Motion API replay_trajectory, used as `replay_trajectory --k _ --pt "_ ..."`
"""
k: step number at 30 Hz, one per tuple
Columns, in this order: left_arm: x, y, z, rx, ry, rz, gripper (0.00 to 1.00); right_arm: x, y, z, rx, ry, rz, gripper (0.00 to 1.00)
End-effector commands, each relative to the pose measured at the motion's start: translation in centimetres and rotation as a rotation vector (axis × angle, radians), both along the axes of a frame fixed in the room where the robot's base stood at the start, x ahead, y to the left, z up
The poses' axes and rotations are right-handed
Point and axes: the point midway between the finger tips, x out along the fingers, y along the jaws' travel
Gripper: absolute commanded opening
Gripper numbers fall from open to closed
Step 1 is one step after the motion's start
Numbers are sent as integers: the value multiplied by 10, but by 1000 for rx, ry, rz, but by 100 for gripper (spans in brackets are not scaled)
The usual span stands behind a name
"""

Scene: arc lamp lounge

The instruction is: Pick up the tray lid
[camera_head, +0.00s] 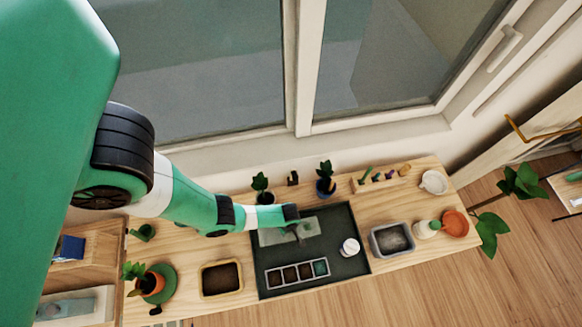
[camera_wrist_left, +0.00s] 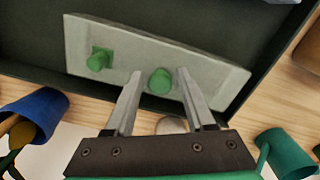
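The tray lid (camera_head: 309,228) is a pale grey, see-through rectangular panel on the far part of a dark tray (camera_head: 347,268). In the left wrist view the lid (camera_wrist_left: 210,72) carries two green knobs, one left (camera_wrist_left: 98,60) and one near the middle (camera_wrist_left: 160,81). My left gripper (camera_head: 297,230) is over the lid. In the left wrist view its open fingers (camera_wrist_left: 159,75) stand on either side of the middle knob, with small gaps showing. Part of the lid is hidden by the gripper in the head view. My right gripper is not in view.
A seedling tray (camera_head: 297,286) with several cells and a white pot (camera_head: 349,247) stand on the dark tray. A soil box (camera_head: 221,279) is left, a grey tub (camera_head: 391,239) right. Potted plants (camera_head: 325,187) line the back near the window.

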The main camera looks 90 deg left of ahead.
Motion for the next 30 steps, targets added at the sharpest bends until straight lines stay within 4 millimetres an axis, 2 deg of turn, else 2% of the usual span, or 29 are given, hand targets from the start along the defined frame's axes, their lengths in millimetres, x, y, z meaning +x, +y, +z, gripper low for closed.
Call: replay_trajectory --k 1,8,9,22,30 --pt "0 0 0 0 0 0 43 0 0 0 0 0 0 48" --pt "0 0 0 0 0 0 2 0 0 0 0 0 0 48" --pt "0 0 0 0 0 0 0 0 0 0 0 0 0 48" --pt "0 0 3 0 0 0 0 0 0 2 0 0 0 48" --pt "0 0 23 0 0 0 0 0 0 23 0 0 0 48"
